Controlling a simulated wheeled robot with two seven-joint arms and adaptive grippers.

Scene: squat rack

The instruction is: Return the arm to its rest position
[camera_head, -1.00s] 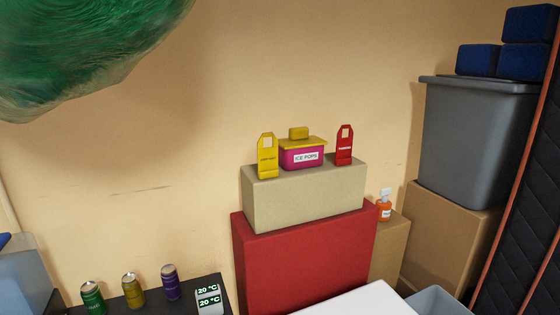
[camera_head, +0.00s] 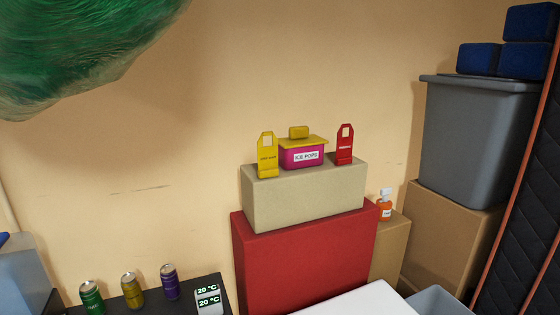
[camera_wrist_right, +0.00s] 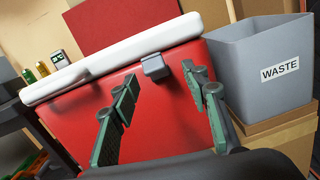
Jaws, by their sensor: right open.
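My right gripper (camera_wrist_right: 164,100) shows in the right wrist view, its two green and dark fingers spread apart with nothing between them. Beyond the fingers is a red cooler (camera_wrist_right: 160,110) with a white lid (camera_wrist_right: 130,55) and a grey latch (camera_wrist_right: 155,67). I cannot tell how far the fingers are from the cooler's front. Neither gripper shows in the head view, and my left gripper is in no view.
A grey waste bin (camera_wrist_right: 265,75) stands right of the cooler. Several cans stand on a dark surface (camera_head: 205,284) at lower left.

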